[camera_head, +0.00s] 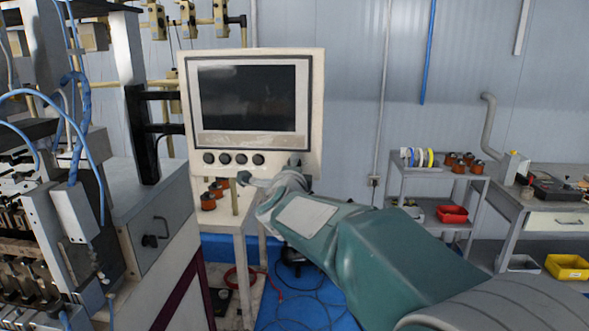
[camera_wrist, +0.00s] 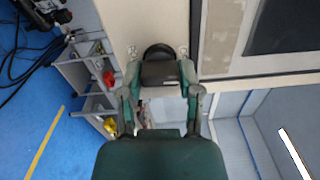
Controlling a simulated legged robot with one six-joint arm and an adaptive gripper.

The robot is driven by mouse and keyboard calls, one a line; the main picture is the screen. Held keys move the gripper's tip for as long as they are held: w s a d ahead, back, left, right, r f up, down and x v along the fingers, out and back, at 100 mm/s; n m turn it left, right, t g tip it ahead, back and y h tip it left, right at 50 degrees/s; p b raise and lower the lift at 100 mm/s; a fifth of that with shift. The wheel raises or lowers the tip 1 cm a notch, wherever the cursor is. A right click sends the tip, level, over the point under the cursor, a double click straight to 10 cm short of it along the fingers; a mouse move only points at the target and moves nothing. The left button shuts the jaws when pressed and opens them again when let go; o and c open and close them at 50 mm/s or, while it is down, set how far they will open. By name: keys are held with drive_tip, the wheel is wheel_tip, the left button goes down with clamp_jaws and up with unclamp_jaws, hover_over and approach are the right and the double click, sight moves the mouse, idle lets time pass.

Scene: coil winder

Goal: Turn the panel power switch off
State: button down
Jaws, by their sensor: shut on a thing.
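The control panel (camera_head: 312,95) is a cream box with a dark screen and a row of black knobs (camera_head: 241,159) below it. My gripper (camera_head: 270,172) reaches the panel's lower right part. In the wrist view, a black power switch (camera_wrist: 160,52) with a rounded top sits on the cream panel face (camera_wrist: 118,18). My gripper (camera_wrist: 160,72) has one finger on each side of the switch, shut on it. In the head view, my gripper covers this part, so the switch cannot be made out. Its exact turn angle is unclear.
A winding machine (camera_head: 160,215) with blue hoses stands left of the panel. A grey cart (camera_head: 395,185) with spools and a red bin (camera_head: 452,214) stands at the right, beside a workbench with a yellow bin (camera_head: 567,267). Cables lie on the blue floor (camera_head: 325,305).

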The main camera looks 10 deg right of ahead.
drive_tip(key=shift+a+f+n, duration=0.1)
drive_tip(key=shift+f+n, duration=0.15)
drive_tip(key=shift+n, duration=0.35)
drive_tip(key=shift+c, duration=1.4)
unclamp_jaws()
drive_tip(key=shift+w+a, duration=0.1)
drive_tip(key=shift+r, duration=0.1)
drive_tip(key=v, duration=1.2)
drive_tip(key=shift+a, duration=0.15)
